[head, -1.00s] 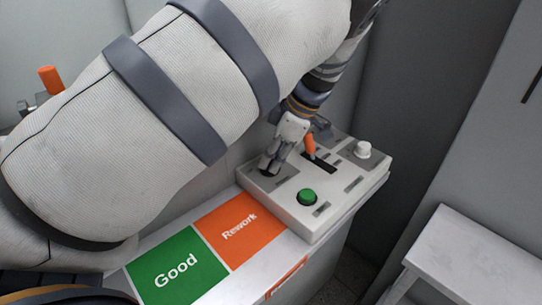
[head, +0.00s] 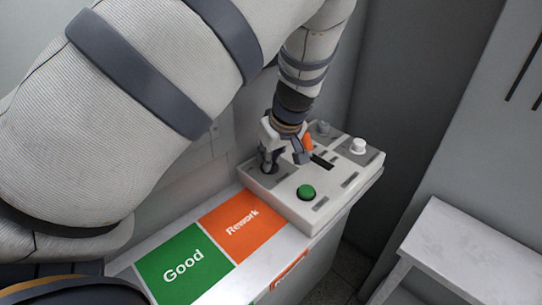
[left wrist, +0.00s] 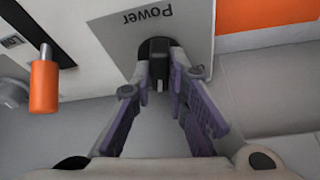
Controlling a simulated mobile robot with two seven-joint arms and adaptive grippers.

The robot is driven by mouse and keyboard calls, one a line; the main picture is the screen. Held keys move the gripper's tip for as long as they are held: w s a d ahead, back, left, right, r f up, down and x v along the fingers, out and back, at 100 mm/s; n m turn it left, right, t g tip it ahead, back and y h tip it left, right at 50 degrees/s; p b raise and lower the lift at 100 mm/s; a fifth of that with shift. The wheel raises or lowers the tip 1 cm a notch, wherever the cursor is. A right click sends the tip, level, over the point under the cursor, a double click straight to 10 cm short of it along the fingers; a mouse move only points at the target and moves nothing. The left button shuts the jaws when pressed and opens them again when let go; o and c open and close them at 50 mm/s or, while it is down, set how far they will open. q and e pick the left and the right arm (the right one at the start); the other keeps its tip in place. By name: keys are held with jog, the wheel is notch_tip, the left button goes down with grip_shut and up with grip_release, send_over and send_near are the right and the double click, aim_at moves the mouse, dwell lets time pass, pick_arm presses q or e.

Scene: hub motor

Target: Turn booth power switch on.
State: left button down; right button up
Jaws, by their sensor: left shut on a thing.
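The booth power switch (left wrist: 158,58) is a black rotary knob on the pale control box (head: 290,208). In the left wrist view it sits beside a label reading "Power", upside down there. My left gripper (head: 267,163) is at the left end of the box in the head view. In the left wrist view its two purple-padded fingers (left wrist: 161,75) are on either side of the knob, shut on it. In the head view the fingers mostly hide the knob. My right gripper is not in view.
The box also bears a green button (head: 306,192), an orange-handled lever (head: 307,143) close to my gripper, and a white knob (head: 358,146). Orange "Rework" (head: 243,226) and green "Good" (head: 184,265) areas lie in front. A wall stands close behind; a white bench (head: 465,250) stands at right.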

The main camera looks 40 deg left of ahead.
pick_arm(q)
jog(key=m, duration=0.2)
jog(key=m+t+h, duration=0.1)
jog(key=m, duration=0.2)
jog(key=shift+s+a+f+m+t, duration=0.15)
jog(key=shift+s+m+t, duration=0.1)
jog(key=shift+m+t, duration=0.15)
jog(key=shift+m+h, duration=0.3)
jog(key=c, duration=1.6)
grip_release()
jog(key=shift+w, duration=0.1)
jog(key=v, duration=1.2)
